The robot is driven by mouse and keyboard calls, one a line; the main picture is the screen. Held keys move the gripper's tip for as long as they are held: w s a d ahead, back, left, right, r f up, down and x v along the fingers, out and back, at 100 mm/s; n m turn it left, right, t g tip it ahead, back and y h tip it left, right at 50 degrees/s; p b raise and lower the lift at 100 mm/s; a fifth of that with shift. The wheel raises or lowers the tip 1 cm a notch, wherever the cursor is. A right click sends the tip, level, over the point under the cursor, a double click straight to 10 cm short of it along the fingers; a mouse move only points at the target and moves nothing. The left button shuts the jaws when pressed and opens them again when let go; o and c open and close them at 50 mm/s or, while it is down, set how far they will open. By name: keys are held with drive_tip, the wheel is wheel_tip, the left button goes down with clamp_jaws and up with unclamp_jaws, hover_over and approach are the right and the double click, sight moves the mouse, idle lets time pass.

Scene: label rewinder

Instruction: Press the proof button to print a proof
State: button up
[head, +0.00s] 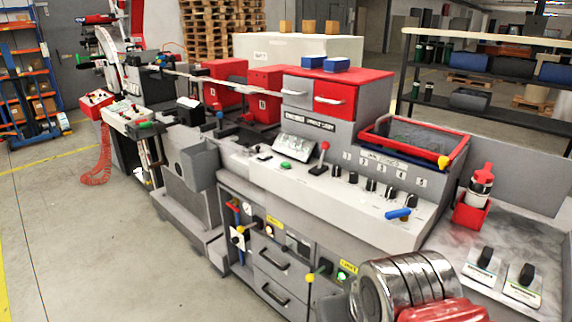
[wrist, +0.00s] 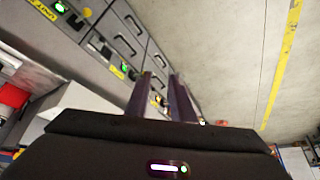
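No label reading "proof" is legible, so I cannot tell which control is the proof button. A green button (head: 285,165) sits on the sloped top of the grey console (head: 340,215), left of a red-topped lever (head: 324,147) and a row of black knobs (head: 371,185). A green-lit control (head: 342,276) shows on the lower front panel beside a yellow label. In the wrist view, my gripper (wrist: 162,82) has two dark fingers apart with nothing visible between them. Green-lit controls (wrist: 125,68) lie beyond the fingers on the cabinet front.
Drawers with black handles (head: 275,294) are below. A red-rimmed tray (head: 413,140) and a red-capped bottle (head: 481,182) are at the right. Open floor (head: 100,240) lies left.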

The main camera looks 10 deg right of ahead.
clamp_jaws()
idle(1.2)
